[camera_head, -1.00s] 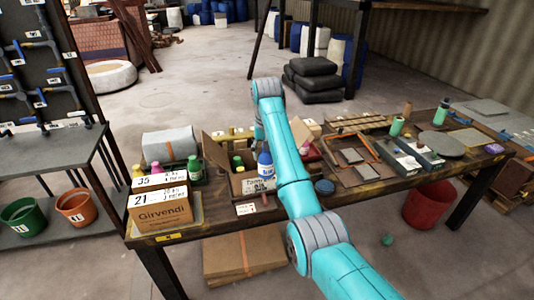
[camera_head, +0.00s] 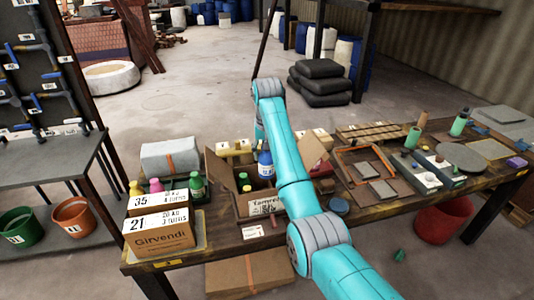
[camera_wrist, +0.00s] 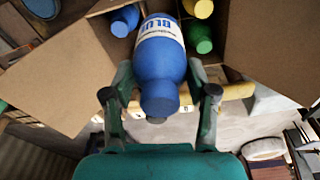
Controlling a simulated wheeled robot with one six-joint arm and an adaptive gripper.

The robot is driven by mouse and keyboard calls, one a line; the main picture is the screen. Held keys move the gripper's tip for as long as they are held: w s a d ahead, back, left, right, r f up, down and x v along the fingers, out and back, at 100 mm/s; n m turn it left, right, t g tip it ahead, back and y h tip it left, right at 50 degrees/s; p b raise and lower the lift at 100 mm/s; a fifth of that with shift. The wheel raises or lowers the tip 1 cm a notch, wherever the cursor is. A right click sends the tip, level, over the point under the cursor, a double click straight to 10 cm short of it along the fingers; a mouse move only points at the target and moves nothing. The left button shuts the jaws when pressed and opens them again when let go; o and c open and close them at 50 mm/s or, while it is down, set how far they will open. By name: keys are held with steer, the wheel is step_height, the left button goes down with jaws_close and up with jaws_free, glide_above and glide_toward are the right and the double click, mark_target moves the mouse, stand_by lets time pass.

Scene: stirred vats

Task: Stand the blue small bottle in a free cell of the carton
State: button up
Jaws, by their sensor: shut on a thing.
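The blue small bottle (camera_head: 265,163) has a white label and is over the carton's opening in the head view. In the wrist view my gripper (camera_wrist: 160,95) is shut on the blue bottle (camera_wrist: 160,58), with its fingers on both sides near the cap end. The carton (camera_head: 268,206) stands on the bench with flaps spread; a flap also shows in the wrist view (camera_wrist: 275,50). Inside are another blue bottle (camera_wrist: 124,20), a yellow one (camera_wrist: 199,8) and a green one (camera_wrist: 199,38). The held bottle hides part of the cells. I cannot tell whether its base is inside a cell.
Left of the carton are a stacked Girvendi box (camera_head: 158,234) and a green bottle (camera_head: 197,187). A tray with an orange frame (camera_head: 350,152) lies to the right. The raised flaps stand close to my gripper.

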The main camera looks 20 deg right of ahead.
mark_target(267, 172)
steer(key=shift+f, duration=0.15)
stand_by(0.4)
steer(key=shift+f, duration=0.75)
steer(key=shift+f, duration=0.25)
steer(key=shift+f, duration=1.1)
steer(key=shift+f, duration=0.35)
steer(key=shift+f, duration=0.6)
steer(key=shift+f, duration=0.25)
steer(key=shift+f, duration=0.65)
